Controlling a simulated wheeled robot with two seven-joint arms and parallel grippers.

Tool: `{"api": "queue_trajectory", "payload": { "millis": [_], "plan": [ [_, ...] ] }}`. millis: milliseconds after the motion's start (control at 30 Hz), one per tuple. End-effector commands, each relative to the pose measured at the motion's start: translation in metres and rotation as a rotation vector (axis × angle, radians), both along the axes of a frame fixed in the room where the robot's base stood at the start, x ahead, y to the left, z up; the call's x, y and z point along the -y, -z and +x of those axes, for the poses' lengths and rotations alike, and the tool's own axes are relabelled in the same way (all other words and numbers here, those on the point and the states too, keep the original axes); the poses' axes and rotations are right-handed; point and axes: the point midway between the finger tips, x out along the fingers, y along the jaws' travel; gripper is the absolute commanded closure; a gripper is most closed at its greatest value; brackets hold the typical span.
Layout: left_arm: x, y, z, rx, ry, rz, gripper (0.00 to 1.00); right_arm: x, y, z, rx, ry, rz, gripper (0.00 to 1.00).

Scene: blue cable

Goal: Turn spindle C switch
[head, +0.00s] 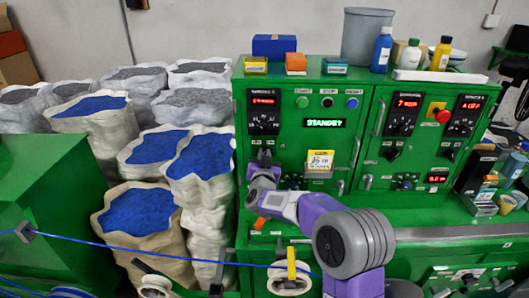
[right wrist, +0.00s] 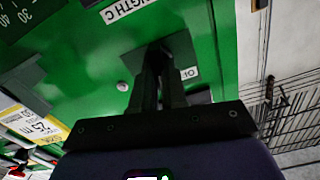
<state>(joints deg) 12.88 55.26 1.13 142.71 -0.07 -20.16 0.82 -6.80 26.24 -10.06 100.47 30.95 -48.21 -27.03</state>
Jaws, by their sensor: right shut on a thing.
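My right gripper (head: 264,157) reaches the left part of the green machine panel, below a black dial (head: 264,122) with a red display. In the right wrist view its two dark fingers (right wrist: 160,65) are shut together on a small dark switch at the panel. The fingers hide most of the switch, so its angle cannot be told. My left gripper is not in view.
The green cabinet (head: 350,203) carries more dials, buttons and a lit "STANDBY" display (head: 325,123). A yellow-and-white tag (head: 320,161) hangs right of my gripper. Bottles and boxes stand on top. Sacks of blue granules (head: 145,220) are at left. A blue cable (head: 130,249) runs across the front.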

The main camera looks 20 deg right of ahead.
Motion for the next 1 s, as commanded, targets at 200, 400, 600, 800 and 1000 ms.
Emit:
{"api": "queue_trajectory", "payload": {
  "millis": [200,400,600,800,1000],
  "plan": [
    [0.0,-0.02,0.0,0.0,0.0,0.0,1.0,-0.002,-0.003,0.001,-0.092,-0.001,-0.189,1.0],
    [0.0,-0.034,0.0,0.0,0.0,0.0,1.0,-0.004,-0.003,0.002,-0.171,-0.002,-0.354,1.0],
    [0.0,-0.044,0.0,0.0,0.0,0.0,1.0,-0.005,-0.002,0.002,-0.238,-0.001,-0.494,1.0],
    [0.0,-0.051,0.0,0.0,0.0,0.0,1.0,-0.006,-0.001,0.003,-0.286,-0.001,-0.593,1.0],
    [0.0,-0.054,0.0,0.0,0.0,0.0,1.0,-0.006,0.0,0.003,-0.312,-0.001,-0.649,1.0]
  ]
}}
